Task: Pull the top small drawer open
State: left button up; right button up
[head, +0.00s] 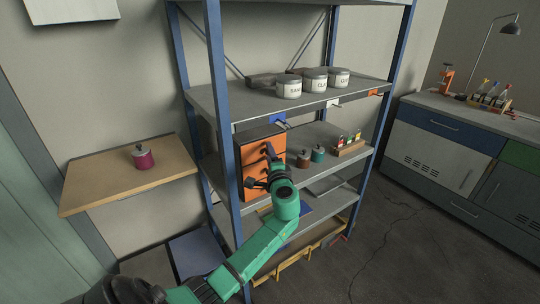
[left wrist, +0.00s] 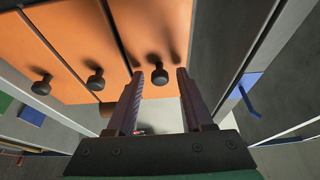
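The orange drawer unit (head: 249,157) stands on the middle shelf of the blue-post rack, partly hidden by my arm. In the left wrist view its orange fronts lie sideways, with the top small drawer (left wrist: 150,30) at the right. That drawer's dark round knob (left wrist: 159,76) sits between my left fingertips, with a gap on each side. The fronts look flush, so the drawer appears closed. My left gripper (head: 264,166) is open in front of the unit. My right gripper is in neither view.
Two lower knobs (left wrist: 95,81) (left wrist: 41,86) are left of the fingers. Small jars (head: 317,154) and a bottle rack (head: 349,147) stand right of the unit. The shelf above (head: 240,105) holds white canisters (head: 315,82). A blue rack post (head: 224,150) is close by my arm.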

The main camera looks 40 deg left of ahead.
pick_arm(q)
grip_shut()
dwell(1.2)
